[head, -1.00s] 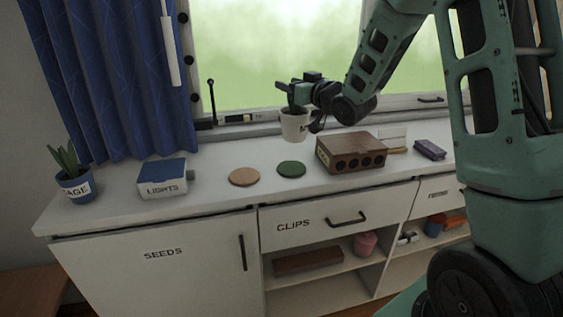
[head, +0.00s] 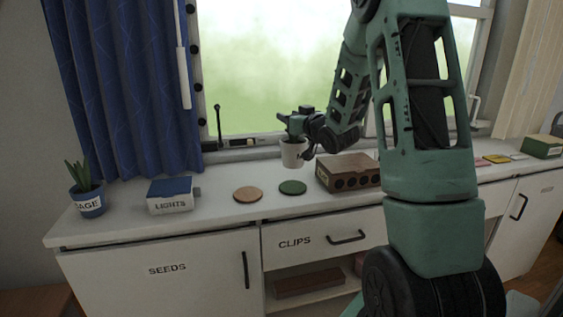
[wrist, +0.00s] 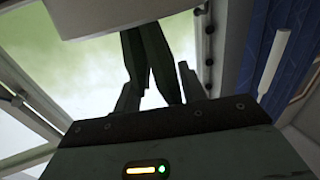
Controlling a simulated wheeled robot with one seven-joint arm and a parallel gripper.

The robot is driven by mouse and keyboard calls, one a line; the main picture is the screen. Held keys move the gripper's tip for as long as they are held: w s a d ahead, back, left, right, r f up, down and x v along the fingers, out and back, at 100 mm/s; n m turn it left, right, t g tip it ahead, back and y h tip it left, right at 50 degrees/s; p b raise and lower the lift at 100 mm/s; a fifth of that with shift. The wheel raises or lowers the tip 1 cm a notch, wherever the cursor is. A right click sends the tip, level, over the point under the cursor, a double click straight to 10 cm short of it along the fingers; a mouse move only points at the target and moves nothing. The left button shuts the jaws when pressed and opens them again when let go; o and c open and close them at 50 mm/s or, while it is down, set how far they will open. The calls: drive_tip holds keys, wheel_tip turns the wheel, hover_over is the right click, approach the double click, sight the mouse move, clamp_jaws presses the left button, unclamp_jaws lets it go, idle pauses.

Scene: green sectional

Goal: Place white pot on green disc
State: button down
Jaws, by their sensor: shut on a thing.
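The white pot (head: 292,154) is upright in my gripper (head: 291,138), which is shut on it near the rim. The pot is above the counter, behind the green disc (head: 292,187). The green disc lies flat and bare on the counter. In the wrist view, part of the white pot (wrist: 110,16) fills the top, with dark green leaves (wrist: 150,60) beside my gripper's fingers (wrist: 158,88).
A tan disc (head: 248,194) lies left of the green one. A brown box with round holes (head: 347,172) stands close on the right. A LIGHTS box (head: 170,195) and a blue SAGE pot (head: 89,203) stand at left. The window is behind.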

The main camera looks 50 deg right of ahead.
sight(290, 138)
drive_tip(key=shift+f, duration=3.55)
drive_tip(key=shift+f, duration=0.15)
drive_tip(key=c, duration=0.8)
unclamp_jaws()
drive_tip(key=shift+r, duration=0.25)
drive_tip(key=b+v, duration=0.1)
drive_tip(key=v, duration=0.2)
drive_tip(key=b+v, duration=0.1)
drive_tip(key=v, duration=0.2)
drive_tip(key=b+v, duration=0.1)
drive_tip(key=v, duration=0.2)
drive_tip(key=shift+s+f, duration=0.35)
drive_tip(key=b+v, duration=0.2)
drive_tip(key=b, duration=0.1)
drive_tip(key=shift+s+a+r, duration=0.15)
drive_tip(key=shift+r, duration=0.05)
